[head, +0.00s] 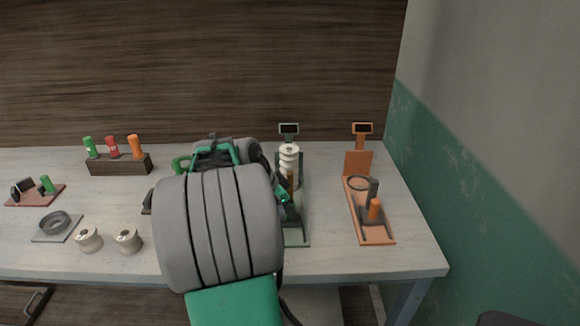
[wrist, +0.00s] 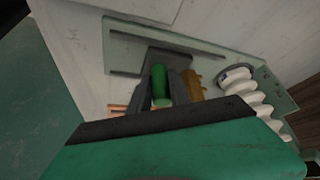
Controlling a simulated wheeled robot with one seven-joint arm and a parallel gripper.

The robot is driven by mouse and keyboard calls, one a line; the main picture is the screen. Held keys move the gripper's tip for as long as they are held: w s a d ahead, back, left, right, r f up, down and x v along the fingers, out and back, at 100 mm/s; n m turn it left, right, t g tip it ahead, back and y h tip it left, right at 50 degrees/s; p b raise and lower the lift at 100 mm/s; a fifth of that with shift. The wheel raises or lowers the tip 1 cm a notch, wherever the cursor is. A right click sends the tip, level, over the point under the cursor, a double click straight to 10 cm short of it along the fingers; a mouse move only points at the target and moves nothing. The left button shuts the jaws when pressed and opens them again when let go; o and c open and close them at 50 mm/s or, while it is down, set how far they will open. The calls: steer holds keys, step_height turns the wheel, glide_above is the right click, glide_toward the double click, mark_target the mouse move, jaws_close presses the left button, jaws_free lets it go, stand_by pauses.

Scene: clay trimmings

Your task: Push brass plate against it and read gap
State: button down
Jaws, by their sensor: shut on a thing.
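My gripper (wrist: 161,88) is shut on an upright green knob (wrist: 161,84) of the grey-green gauge stand. The brass plate (wrist: 191,86) is just right of the knob in the wrist view, partly hidden by a finger. It also shows narrowly in the head view (head: 291,181). A white ribbed piece (wrist: 242,85) stands beyond the plate, at the stand's far end; in the head view it is a white stack (head: 289,158). I cannot tell whether plate and ribbed piece touch. The stand's small display (head: 289,128) is too small to read.
An orange stand (head: 377,237) with its own display (head: 362,128) is to the right. At left are a block of coloured handles (head: 120,165), a red tray (head: 52,199), a grey ring (head: 54,223) and two white spools (head: 88,239). My arm covers the table's middle.

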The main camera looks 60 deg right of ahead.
mark_target(288, 192)
steer(key=shift+w+d+p, duration=0.3)
steer(key=shift+w+d, duration=0.2)
steer(key=shift+d, duration=0.45)
steer(key=shift+w+d+p, duration=0.3)
steer(key=shift+w+d, duration=0.15)
steer(key=shift+d, duration=0.55)
steer(key=shift+w+d+p, duration=0.3)
steer(key=shift+w+d, duration=0.2)
steer(key=shift+d, duration=0.45)
steer(key=shift+w+d, duration=0.2)
steer(key=shift+d, duration=0.2)
stand_by(0.4)
